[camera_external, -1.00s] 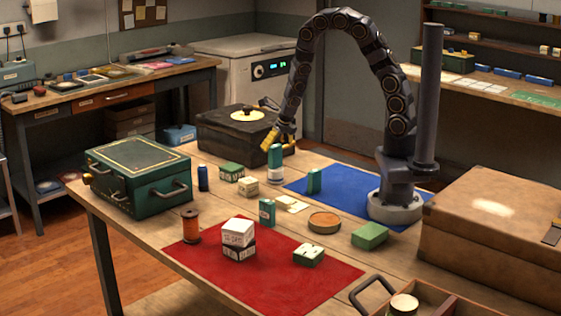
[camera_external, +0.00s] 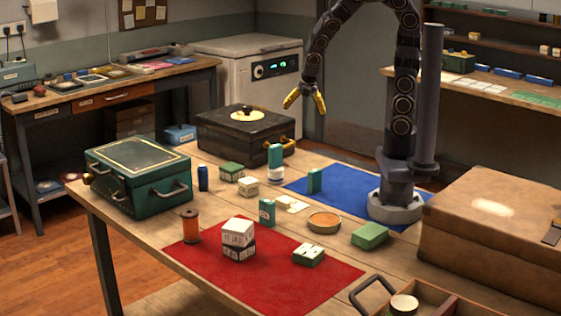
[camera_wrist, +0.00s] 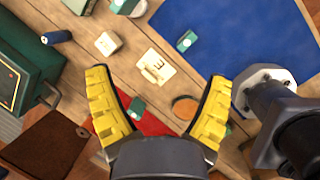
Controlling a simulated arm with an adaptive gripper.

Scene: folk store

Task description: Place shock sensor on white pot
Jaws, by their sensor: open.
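A small upright green box (camera_external: 275,155), which looks like the shock sensor, stands on top of a low white pot (camera_external: 275,177) near the back edge of the table. The wrist view shows the green box (camera_wrist: 121,4) at its top edge, partly cut off, over the white pot (camera_wrist: 137,9). My gripper (camera_external: 306,107) is open and empty, high above the table and to the right of the box, clear of it. In the wrist view its two yellow fingers (camera_wrist: 160,75) are spread wide with nothing between them.
A blue mat (camera_external: 350,190) with another upright green box (camera_external: 314,181) lies to the right. A black case (camera_external: 235,140) stands behind. A dark blue cylinder (camera_external: 203,178), small cartons and a green case (camera_external: 137,180) are to the left. A red mat (camera_external: 300,285) is in front.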

